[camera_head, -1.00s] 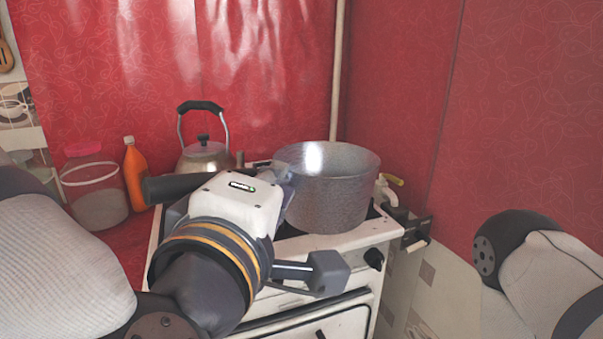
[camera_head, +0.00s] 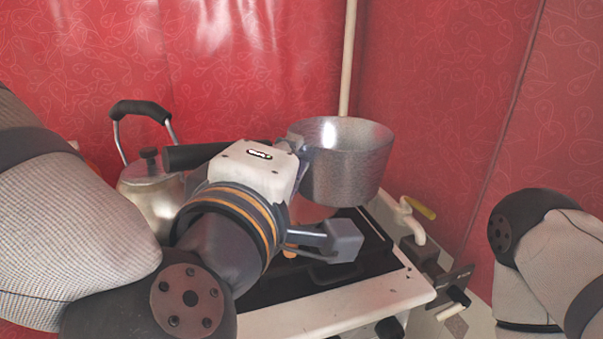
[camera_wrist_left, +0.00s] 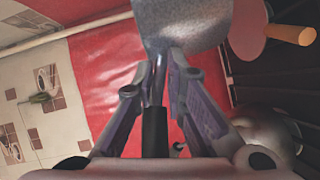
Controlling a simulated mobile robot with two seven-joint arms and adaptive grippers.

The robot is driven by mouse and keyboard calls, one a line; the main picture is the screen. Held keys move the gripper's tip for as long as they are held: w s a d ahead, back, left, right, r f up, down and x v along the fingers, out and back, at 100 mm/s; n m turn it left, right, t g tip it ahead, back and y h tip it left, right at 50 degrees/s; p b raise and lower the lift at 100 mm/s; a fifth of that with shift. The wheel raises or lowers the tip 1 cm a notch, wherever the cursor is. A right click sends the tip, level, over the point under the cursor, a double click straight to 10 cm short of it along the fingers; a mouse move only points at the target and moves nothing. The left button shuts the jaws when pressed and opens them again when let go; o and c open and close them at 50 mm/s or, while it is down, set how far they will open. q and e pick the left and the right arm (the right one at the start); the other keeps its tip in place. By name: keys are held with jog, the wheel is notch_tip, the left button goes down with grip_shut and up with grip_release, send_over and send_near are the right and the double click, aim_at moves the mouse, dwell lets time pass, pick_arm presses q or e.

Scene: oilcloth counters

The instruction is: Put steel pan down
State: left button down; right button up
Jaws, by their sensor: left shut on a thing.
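The steel pan (camera_head: 345,170) is a deep grey pot, roughly upright, held a little above the black stove top (camera_head: 370,250). Its black handle (camera_head: 205,154) runs left behind my left gripper. My left gripper (camera_head: 302,150) is shut on the pan at the handle's root, beside the pan wall. In the left wrist view, the fingers (camera_wrist_left: 168,62) meet at the pan (camera_wrist_left: 190,18), with the black handle (camera_wrist_left: 155,130) between them. The pan's inside floor is hidden. My right gripper is out of view; only part of my right arm shows at the right edge.
A kettle (camera_head: 150,200) stands close left of my left gripper. A pinkish round thing (camera_head: 308,211), partly hidden, is under the pan; a wooden handle (camera_wrist_left: 291,34) shows with it in the wrist view. The stove's front right is clear. A red wall rises behind.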

pick_arm(q)
jog(key=w+a+f+b, duration=0.2)
jog(key=w+f+b, duration=0.2)
jog(key=w+f, duration=0.8)
jog(key=shift+w+a+f, duration=0.2)
jog(key=shift+w+a, duration=0.1)
jog(key=shift+w, duration=0.15)
jog(key=c, duration=1.6)
grip_release()
jog(key=shift+f, duration=0.15)
jog(key=shift+c, duration=0.2)
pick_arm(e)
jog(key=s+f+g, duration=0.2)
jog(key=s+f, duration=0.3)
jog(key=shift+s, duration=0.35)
pick_arm(q)
jog(key=shift+s, duration=0.1)
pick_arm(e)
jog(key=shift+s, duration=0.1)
